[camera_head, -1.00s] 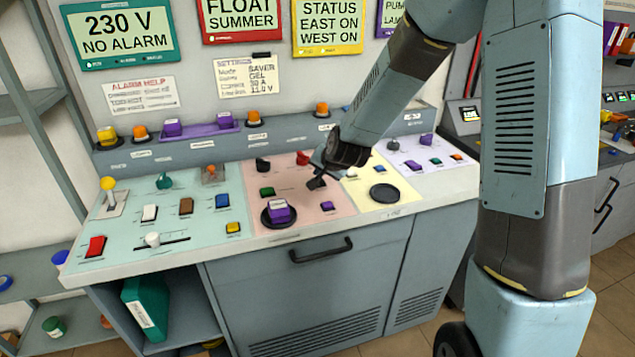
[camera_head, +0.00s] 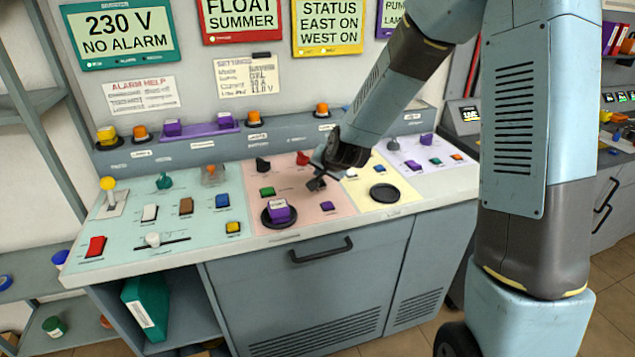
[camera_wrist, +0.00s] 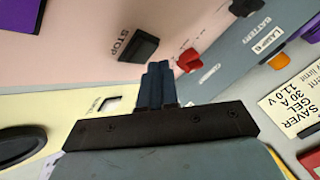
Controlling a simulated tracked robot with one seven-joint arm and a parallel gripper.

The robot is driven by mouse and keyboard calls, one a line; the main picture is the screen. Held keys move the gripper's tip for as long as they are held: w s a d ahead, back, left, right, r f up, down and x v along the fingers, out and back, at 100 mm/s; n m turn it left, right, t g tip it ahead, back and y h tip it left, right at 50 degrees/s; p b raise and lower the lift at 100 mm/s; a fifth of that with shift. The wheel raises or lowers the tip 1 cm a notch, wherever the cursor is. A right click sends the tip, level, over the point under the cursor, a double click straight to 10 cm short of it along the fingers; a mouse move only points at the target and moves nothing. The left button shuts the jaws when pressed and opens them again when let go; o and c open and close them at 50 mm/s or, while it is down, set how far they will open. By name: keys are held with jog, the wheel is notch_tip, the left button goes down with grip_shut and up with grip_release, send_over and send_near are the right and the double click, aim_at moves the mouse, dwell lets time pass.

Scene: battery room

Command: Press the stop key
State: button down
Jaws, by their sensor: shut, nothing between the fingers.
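The stop key (camera_wrist: 137,45) is a dark, nearly black rectangular key on the pink panel, with the word STOP printed beside it in the wrist view. My gripper (camera_wrist: 158,66) is shut and empty, its dark blue fingers together. In the wrist view the fingertips appear just beside the key's lower right corner; I cannot tell whether they touch it. In the head view my gripper (camera_head: 320,179) is low over the right part of the pink panel, where the dark fingers and the key are hard to tell apart.
A red switch (camera_wrist: 188,60) is close to the fingers. A purple key (camera_head: 327,206), a green key (camera_head: 267,191) and a large purple button (camera_head: 279,211) share the pink panel (camera_head: 300,224). A black round pad (camera_head: 384,192) lies on the yellow panel.

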aim_at(320, 182)
jog(key=shift+f, duration=0.75)
dwell(0.8)
jog(key=shift+r, duration=0.9)
jog(key=shift+r, duration=2.5)
